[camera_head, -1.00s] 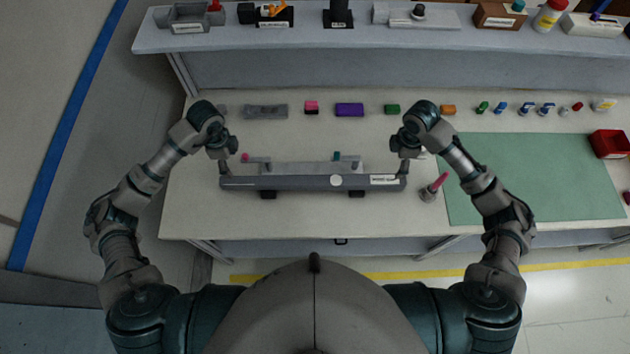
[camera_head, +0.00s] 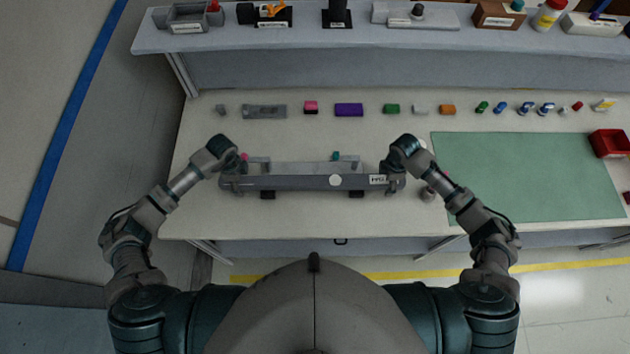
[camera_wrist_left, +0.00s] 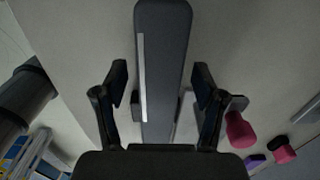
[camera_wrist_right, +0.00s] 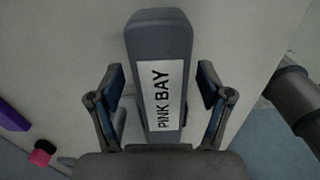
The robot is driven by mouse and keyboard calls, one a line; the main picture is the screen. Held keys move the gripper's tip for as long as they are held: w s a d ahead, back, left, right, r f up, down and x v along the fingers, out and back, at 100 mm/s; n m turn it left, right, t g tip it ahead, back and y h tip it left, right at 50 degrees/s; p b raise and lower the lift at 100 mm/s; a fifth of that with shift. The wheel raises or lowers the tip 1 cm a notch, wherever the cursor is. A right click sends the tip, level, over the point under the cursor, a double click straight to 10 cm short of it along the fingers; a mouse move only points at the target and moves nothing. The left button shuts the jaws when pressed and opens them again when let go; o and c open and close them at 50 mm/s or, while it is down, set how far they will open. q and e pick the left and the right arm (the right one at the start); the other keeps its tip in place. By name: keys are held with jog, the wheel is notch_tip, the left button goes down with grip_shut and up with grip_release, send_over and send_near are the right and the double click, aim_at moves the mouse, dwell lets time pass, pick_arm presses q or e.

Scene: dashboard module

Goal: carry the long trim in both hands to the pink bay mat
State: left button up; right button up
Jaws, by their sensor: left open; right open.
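The long trim (camera_head: 290,183) is a dark grey bar lying left to right above the near middle of the bench. Its right end has a white label reading "PINK BAY" in the right wrist view (camera_wrist_right: 163,95). My left gripper (camera_head: 230,182) is at the trim's left end; in the left wrist view its open fingers (camera_wrist_left: 160,88) stand on either side of the bar with gaps. My right gripper (camera_head: 392,182) is at the right end; its open fingers (camera_wrist_right: 160,85) straddle the labelled end with gaps. No pink mat shows in any view.
A grey fixture (camera_head: 300,168) with small pink and teal knobs sits right behind the trim. A green mat (camera_head: 530,180) covers the right of the bench, with a red bin (camera_head: 609,143) at its edge. Small coloured parts line the back below a loaded shelf (camera_head: 350,38).

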pick_arm(q)
jog(key=shift+d, duration=0.2)
pick_arm(e)
jog(key=shift+d, duration=0.2)
pick_arm(q)
jog(key=c, duration=0.4)
pick_arm(e)
jog(key=c, duration=0.4)
pick_arm(q)
jog(key=c, duration=0.8)
pick_arm(e)
jog(key=c, duration=0.8)
pick_arm(q)
jog(key=shift+a, duration=0.1)
grip_shut()
pick_arm(e)
grip_shut()
jog(key=shift+a, duration=0.15)
pick_arm(q)
jog(key=shift+a, duration=0.1)
jog(key=shift+r, duration=0.15)
pick_arm(e)
jog(key=shift+r, duration=0.15)
